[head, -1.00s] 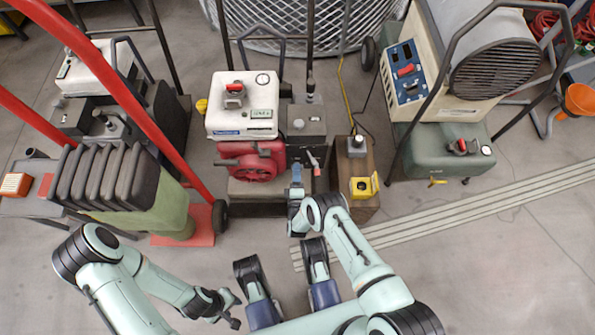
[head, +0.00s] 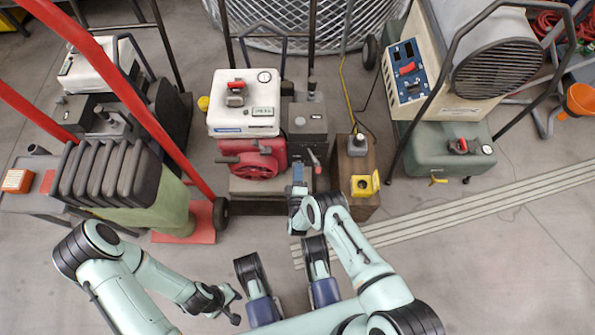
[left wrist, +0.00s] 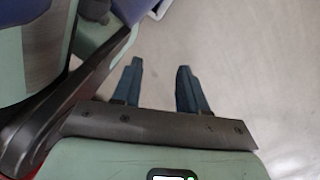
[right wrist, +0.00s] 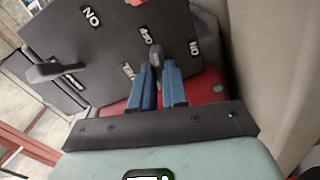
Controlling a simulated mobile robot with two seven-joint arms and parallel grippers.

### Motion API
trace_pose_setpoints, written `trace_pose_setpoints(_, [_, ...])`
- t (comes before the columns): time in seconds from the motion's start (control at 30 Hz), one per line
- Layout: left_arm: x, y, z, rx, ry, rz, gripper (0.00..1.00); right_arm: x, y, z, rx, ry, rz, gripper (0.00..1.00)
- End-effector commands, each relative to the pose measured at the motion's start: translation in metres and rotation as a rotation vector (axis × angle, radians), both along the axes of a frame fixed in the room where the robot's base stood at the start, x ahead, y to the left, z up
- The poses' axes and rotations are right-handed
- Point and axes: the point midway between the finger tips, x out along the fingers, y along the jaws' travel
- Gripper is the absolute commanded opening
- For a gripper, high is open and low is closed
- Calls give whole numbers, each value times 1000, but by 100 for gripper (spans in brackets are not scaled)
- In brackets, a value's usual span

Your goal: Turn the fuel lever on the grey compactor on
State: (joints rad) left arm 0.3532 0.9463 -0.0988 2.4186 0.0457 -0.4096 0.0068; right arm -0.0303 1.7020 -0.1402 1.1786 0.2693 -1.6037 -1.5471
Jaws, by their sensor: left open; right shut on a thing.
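The compactor in front of me has a white tank (head: 243,120), a red engine (head: 262,163) and a dark grey box (head: 306,130). In the right wrist view its dark panel (right wrist: 95,45) bears ON and OFF labels. My right gripper (head: 298,170) reaches this machine; in the right wrist view its fingers (right wrist: 157,70) are shut on a small grey lever (right wrist: 155,53), which stands beside an OFF label, with an ON label to its right. A second grey lever (right wrist: 50,72) is at the panel's left. My left gripper (head: 229,300) is open and empty; its fingers (left wrist: 159,75) are apart over bare floor.
A wooden block with a yellow fitting (head: 365,185) is just right of my right gripper. A heater on a green tank (head: 445,155) stands further right. Floor in front is open, with pale strips (head: 490,200).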

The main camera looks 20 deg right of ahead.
Motion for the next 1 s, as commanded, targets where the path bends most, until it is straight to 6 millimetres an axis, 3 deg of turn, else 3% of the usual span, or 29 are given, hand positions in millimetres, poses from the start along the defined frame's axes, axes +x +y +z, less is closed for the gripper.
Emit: trace_pose_setpoints(1.0, [17, -2, 8, 5, -55, -7, 43, 1, -2, 1, 920, -267, -2, 0])
